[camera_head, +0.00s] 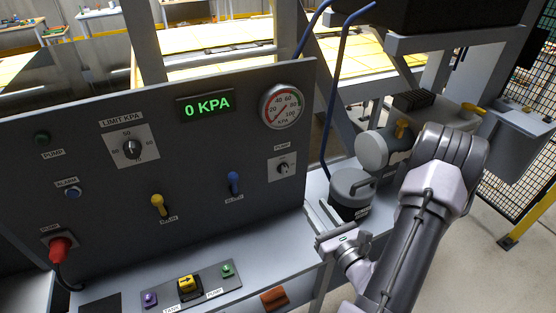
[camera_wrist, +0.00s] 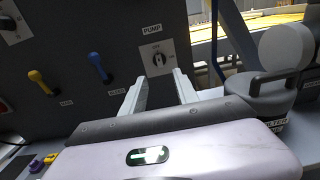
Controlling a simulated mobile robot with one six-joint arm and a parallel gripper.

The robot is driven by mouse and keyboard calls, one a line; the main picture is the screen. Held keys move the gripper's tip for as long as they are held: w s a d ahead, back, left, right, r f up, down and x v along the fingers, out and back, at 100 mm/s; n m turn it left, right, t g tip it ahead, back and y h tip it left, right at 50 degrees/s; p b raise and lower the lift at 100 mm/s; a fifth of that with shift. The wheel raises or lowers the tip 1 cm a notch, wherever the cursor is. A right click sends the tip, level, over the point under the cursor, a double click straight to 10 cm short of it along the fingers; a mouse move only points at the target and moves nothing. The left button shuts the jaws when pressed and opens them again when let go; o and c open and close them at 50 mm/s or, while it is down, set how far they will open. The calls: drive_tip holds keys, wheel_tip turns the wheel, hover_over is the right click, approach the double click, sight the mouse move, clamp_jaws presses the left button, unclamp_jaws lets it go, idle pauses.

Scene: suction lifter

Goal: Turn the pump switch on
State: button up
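In the wrist view the pump switch (camera_wrist: 158,60) sits under a PUMP label, with OFF printed above the knob. The knob's exact pointer direction is too small to tell. My gripper (camera_head: 328,240) is in front of the panel, below and to the right of the switch. In the wrist view my gripper (camera_wrist: 159,76) is open and empty, its two fingers pointing toward the panel just below the switch, apart from it.
A green display (camera_head: 207,106) reads 0 KPA beside a round gauge (camera_head: 282,106). Blue (camera_head: 233,183) and yellow (camera_head: 157,204) levers stick out left of the switch. A dark canister (camera_head: 351,196) stands to the right, close to my arm. A button box (camera_head: 205,285) lies on the bench.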

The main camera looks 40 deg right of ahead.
sight(285, 167)
drive_tip(key=b+x, duration=0.1)
drive_tip(key=x, duration=1)
drive_tip(key=b+x, duration=0.1)
drive_tip(key=x, duration=0.4)
drive_tip(key=shift+w+a+b, duration=0.15)
drive_tip(key=shift+w+b, duration=0.2)
drive_tip(key=shift+w, duration=0.1)
clamp_jaws()
